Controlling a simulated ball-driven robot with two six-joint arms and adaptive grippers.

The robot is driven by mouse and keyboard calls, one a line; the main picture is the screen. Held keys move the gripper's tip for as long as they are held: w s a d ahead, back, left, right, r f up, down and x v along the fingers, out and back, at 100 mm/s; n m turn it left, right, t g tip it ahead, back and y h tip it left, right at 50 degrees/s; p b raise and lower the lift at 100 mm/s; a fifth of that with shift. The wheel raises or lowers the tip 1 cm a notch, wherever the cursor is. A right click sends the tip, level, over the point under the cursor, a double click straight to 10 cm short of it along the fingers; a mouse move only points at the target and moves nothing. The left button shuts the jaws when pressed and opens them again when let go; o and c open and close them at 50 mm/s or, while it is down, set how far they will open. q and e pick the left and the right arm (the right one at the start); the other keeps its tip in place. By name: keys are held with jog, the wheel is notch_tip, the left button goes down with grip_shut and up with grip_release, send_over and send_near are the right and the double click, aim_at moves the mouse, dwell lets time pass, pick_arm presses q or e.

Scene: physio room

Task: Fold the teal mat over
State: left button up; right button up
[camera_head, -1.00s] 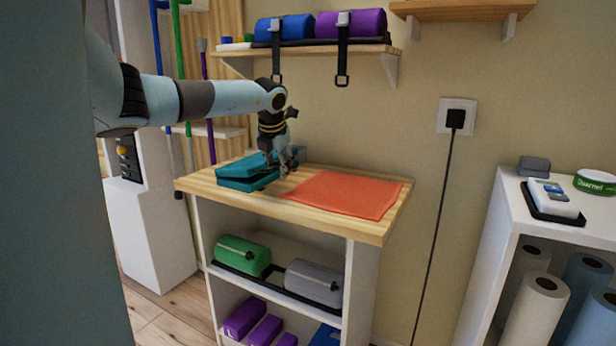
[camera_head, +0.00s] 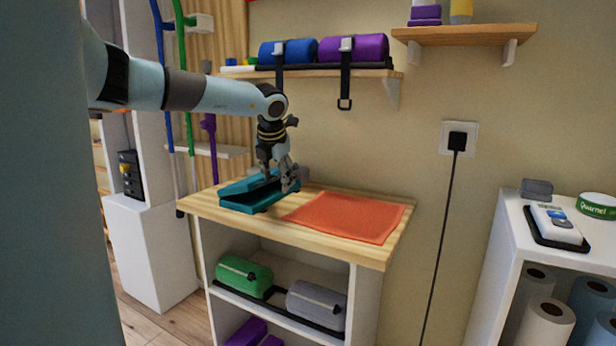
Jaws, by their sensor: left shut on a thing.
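The teal mat (camera_head: 252,200) lies at the left part of the wooden tabletop. It is bent over itself, with an upper layer lying above a lower one and a wedge-shaped gap between them. My left gripper (camera_head: 280,183) is at the mat's right side, pointing down. Its fingers are shut on the mat, though the exact grip point is partly hidden by the fingers. My right gripper is not in view.
An orange cloth (camera_head: 350,217) lies flat to the right on the wooden tabletop (camera_head: 300,241). A wall shelf (camera_head: 330,73) with blue and purple rolls hangs above. A white unit (camera_head: 505,235) stands at the right, with floor room between.

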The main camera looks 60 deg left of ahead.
pick_arm(q)
jog(key=d+r, duration=0.1)
jog(key=d+r+p, duration=0.1)
jog(key=d, duration=0.1)
jog(key=shift+w+d+r+p, duration=0.25)
jog(key=shift+w+r+p, duration=0.05)
jog(key=shift+r+p, duration=0.1)
jog(key=shift+c, duration=0.7)
jog(key=d+r+p, duration=0.5)
jog(key=p, duration=0.1)
jog(key=shift+s+d+r, duration=0.25)
jog(key=shift+s, duration=0.05)
